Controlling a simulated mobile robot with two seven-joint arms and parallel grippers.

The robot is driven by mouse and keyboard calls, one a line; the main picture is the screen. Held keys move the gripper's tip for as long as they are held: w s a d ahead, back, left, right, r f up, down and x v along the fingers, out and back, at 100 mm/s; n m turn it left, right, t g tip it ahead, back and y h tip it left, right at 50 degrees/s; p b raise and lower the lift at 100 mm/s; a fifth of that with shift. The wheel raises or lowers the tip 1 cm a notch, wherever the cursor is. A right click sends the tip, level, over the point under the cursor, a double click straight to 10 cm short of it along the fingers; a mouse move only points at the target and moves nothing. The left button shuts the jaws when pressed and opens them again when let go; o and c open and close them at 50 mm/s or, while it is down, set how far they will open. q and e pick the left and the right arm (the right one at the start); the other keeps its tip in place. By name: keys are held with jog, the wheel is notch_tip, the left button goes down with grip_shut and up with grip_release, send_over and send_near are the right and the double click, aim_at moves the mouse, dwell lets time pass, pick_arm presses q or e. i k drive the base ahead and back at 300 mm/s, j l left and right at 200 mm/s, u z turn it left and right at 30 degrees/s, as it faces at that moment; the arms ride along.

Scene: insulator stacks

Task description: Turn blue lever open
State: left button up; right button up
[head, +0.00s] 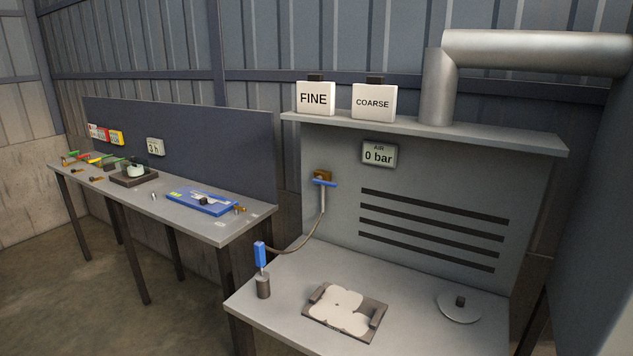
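The blue lever (322,183) sits on a small brass valve (323,174) on the grey back panel of the right-hand bench. The lever lies roughly level, across the pipe below it. A thin hose runs from that pipe down to a blue-handled tool (260,256), which stands upright in a dark cup (263,287). The air gauge (379,154) to the right of the valve reads 0 bar. Neither of my grippers shows in the head view.
White boxes marked FINE (315,98) and COARSE (374,102) stand on the shelf (500,136). A dark fixture with a pale plate (345,311) and a round disc (459,308) lie on the right bench. The left bench (222,228) holds a blue tray (195,204) and small parts.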

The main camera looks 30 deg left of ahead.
aim_at(318, 179)
jog(key=i+j, duration=0.1)
jog(key=j, duration=0.75)
jog(key=i+j, duration=0.15)
jog(key=j, duration=0.3)
jog(key=i+j+u, duration=0.1)
jog(key=j, duration=0.75)
jog(key=i+j, duration=0.15)
jog(key=j, duration=0.25)
jog(key=i+j, duration=0.1)
jog(key=j, duration=0.35)
jog(key=i+j+u, duration=0.1)
jog(key=j, duration=0.3)
